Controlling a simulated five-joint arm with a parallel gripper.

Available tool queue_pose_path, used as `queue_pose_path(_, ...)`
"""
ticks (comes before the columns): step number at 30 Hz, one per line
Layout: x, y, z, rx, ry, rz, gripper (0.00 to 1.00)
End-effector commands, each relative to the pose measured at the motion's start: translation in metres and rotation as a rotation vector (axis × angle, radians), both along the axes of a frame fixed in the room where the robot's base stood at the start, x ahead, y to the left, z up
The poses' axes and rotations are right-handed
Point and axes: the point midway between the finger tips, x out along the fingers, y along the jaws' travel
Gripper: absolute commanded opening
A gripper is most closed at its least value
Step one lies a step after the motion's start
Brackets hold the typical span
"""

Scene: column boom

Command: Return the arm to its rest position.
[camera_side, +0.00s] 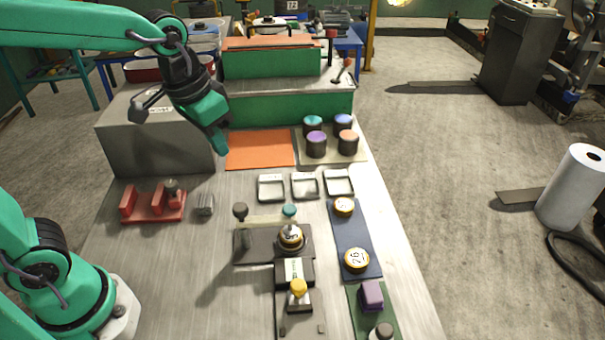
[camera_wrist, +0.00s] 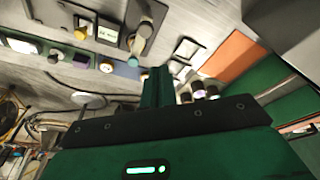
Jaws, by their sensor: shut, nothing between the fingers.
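My gripper (camera_side: 221,142) is green and hangs from my raised arm at the upper left of the side view. It points down, above the table between the grey block and the orange mat, and looks shut with nothing held. In the wrist view, the shut green fingers (camera_wrist: 157,85) stick up past a dark plate in the middle. The fingers seem clear of everything around them. My arm reaches in from the left edge of the side view, high over the table.
A grey block (camera_side: 155,145) stands close at left of the gripper, with an orange mat (camera_side: 260,150) at right. A green machine (camera_side: 290,105) is behind. Several dark jars (camera_side: 316,144), square trays (camera_side: 305,186) and a red fixture (camera_side: 152,203) occupy the table. The table's front left is bare.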

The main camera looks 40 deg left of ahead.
Motion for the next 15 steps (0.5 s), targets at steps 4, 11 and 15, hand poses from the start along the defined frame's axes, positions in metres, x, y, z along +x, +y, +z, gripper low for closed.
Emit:
queue_pose_path(4,-0.021,0.018,0.008,-0.007,-0.059,0.033,0.0)
queue_pose_path(11,-0.053,0.04,0.012,-0.009,-0.144,0.078,0.0)
queue_pose_path(15,-0.071,0.05,0.01,-0.008,-0.191,0.105,0.0)
